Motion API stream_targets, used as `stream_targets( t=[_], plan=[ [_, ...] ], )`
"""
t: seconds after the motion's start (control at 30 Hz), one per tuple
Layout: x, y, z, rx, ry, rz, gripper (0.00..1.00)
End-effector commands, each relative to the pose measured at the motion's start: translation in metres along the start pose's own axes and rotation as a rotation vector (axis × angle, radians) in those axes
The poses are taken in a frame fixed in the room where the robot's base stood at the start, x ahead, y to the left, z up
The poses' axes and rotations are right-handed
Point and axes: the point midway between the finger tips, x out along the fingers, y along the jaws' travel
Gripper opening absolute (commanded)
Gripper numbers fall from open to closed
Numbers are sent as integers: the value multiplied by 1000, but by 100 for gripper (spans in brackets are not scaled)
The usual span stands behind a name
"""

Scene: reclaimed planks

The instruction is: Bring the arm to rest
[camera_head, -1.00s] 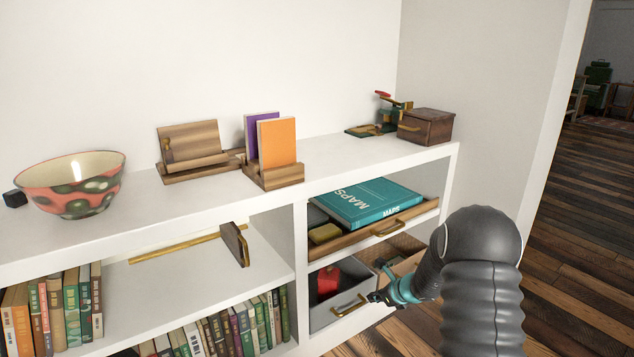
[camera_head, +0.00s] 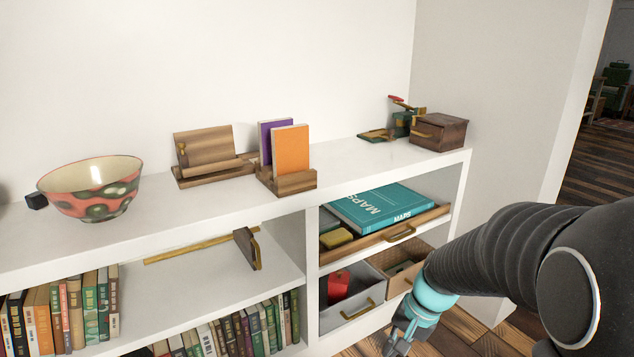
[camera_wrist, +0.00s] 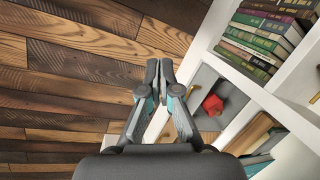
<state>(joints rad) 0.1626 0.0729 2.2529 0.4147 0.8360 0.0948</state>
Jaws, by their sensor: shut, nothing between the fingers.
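My gripper (camera_head: 398,344) hangs at the bottom of the head view, in front of the lower drawers, with my dark arm coming in from the right. In the wrist view my gripper (camera_wrist: 158,72) has its fingertips together with nothing between them. It is above the plank floor (camera_wrist: 70,75), apart from the shelf unit. The tips are partly cut by shadow and small in the head view.
The white shelf unit (camera_head: 225,202) fills the left and middle. A grey drawer (camera_head: 352,305) with a red object (camera_head: 338,287) stands open, near my gripper. Above it an open drawer holds a teal MAPS book (camera_head: 380,207). Floor at the right is clear.

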Motion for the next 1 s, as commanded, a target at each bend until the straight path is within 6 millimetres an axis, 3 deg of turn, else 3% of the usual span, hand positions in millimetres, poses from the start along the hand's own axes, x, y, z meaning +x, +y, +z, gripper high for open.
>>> stream_targets(
  t=[0.1,0.57,0.8,1.0],
  plan=[
    [-33,8,28,-147,45,57,0],
    [-128,41,106,-500,272,225,0],
    [-169,36,135,-570,418,199,0],
    [-189,28,145,-595,484,173,0]
  ],
)
